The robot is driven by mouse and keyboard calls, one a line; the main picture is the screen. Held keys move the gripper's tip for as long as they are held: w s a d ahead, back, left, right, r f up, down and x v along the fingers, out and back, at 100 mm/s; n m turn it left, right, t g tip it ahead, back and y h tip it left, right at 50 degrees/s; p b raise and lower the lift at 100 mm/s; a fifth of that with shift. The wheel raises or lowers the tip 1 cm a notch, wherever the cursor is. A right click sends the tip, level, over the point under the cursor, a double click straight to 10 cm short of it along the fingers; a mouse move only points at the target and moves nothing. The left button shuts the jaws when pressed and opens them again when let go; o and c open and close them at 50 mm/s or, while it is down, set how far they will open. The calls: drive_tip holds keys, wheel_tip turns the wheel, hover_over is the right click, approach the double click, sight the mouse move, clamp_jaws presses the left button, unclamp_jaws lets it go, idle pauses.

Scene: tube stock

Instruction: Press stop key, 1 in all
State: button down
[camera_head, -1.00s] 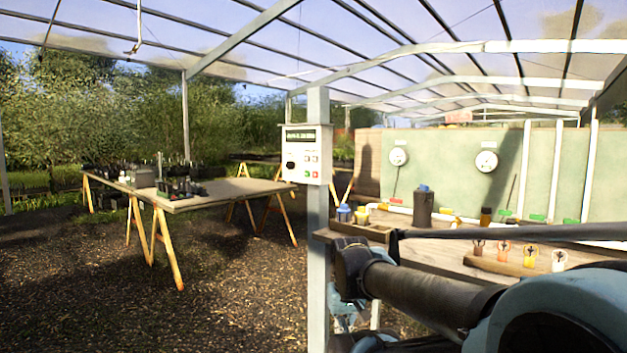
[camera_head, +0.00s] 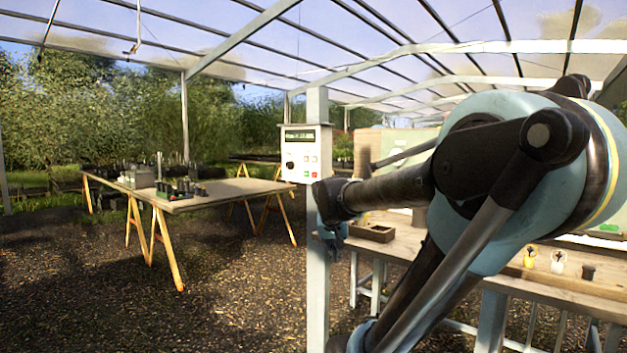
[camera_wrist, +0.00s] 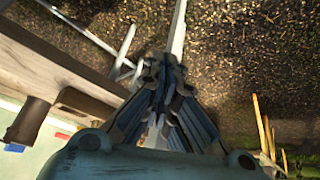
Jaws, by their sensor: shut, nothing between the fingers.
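A pale control box (camera_head: 299,154) with a dark display is fixed to a grey post (camera_head: 317,250). Small keys sit on the right of its face, at least one of them red (camera_head: 314,173); their labels are too small to read, so I cannot tell which is the stop key. My gripper (camera_head: 333,240) is below and right of the box, close to the post in the picture and apart from the keys. In the wrist view my gripper (camera_wrist: 162,72) is shut and empty, pointing over the ground; the box is not seen there.
A wooden table (camera_head: 215,195) with pots and trays stands at left. A bench (camera_head: 480,258) with a wooden tray (camera_head: 371,233) and small cups lies at right, partly hidden by my arm. Gravel ground (camera_head: 235,280) between is clear.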

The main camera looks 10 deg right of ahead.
sight(314, 175)
drive_tip(key=w+a+r+t, duration=0.2)
drive_tip(key=w+r, duration=0.4)
drive_tip(key=w, duration=0.5)
drive_tip(key=w+a+r+m+t, duration=0.1)
drive_tip(key=w+a+r, duration=0.3)
drive_tip(key=w, duration=0.8)
drive_tip(key=w+a+r+m+t, duration=0.1)
drive_tip(key=w+a+r+t, duration=0.2)
drive_tip(key=w+r, duration=0.4)
drive_tip(key=w, duration=0.4)
drive_tip(key=shift+w+a+r+t, duration=0.3)
drive_tip(key=shift+w+r, duration=0.05)
drive_tip(key=shift+w, duration=0.05)
drive_tip(key=shift+w+d, duration=1.45)
drive_tip(key=shift+d, duration=0.25)
drive_tip(key=shift+w+d, duration=1.4)
drive_tip(key=shift+d, duration=0.25)
drive_tip(key=shift+w+d, duration=0.45)
drive_tip(key=shift+d, duration=0.15)
drive_tip(key=shift+a, duration=0.1)
drive_tip(key=shift+s+a, duration=0.5)
